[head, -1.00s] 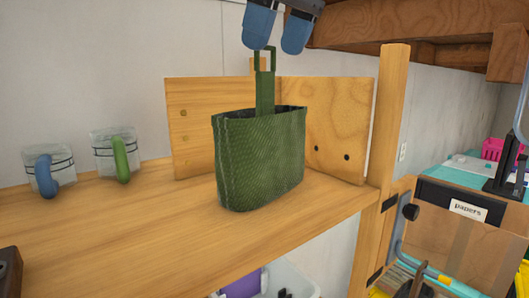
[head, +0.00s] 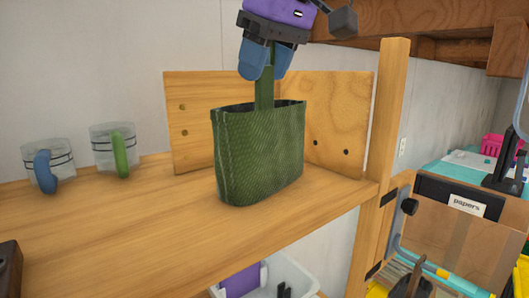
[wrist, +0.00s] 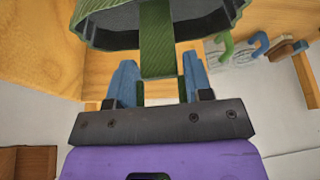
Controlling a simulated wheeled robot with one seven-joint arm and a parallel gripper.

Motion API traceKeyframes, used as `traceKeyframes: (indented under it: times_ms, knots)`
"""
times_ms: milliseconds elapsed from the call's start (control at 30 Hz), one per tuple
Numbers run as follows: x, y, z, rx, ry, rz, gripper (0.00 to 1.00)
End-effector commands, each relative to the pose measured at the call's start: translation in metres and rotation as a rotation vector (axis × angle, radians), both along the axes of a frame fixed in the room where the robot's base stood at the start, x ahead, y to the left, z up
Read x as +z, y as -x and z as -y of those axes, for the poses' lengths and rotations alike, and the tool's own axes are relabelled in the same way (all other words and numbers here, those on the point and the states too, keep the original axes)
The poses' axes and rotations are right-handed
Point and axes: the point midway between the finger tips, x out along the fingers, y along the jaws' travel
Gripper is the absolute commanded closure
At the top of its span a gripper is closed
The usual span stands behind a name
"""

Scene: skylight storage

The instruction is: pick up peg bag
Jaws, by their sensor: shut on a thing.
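The peg bag (head: 260,155) is a green fabric pouch with a dark open top and an upright green strap. It stands on the wooden shelf (head: 110,235) in front of two wooden panels. My gripper (head: 265,72) is above the bag, pointing down, with its blue fingers on either side of the strap's top. It is shut on the strap, whose upper loop is mostly hidden by the fingers. In the wrist view the green strap (wrist: 158,45) runs from the bag's mouth to between the blue fingers.
Two clear cups, one with a blue handle (head: 46,172) and one with a green handle (head: 121,155), stand on the shelf at left. A wooden post (head: 378,150) rises to the bag's right. A box labelled papers (head: 465,205) is farther right. The shelf's front left is mostly clear.

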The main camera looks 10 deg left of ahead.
Motion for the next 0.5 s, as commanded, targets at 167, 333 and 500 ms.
traceKeyframes:
  times_ms: [167,333,500]
  knots:
    - [0.001,0.000,0.000,0.000,-0.001,0.000,1.00]
    - [0.002,0.000,0.000,0.000,-0.002,0.001,1.00]
    - [0.011,0.000,0.000,0.000,-0.002,0.001,1.00]
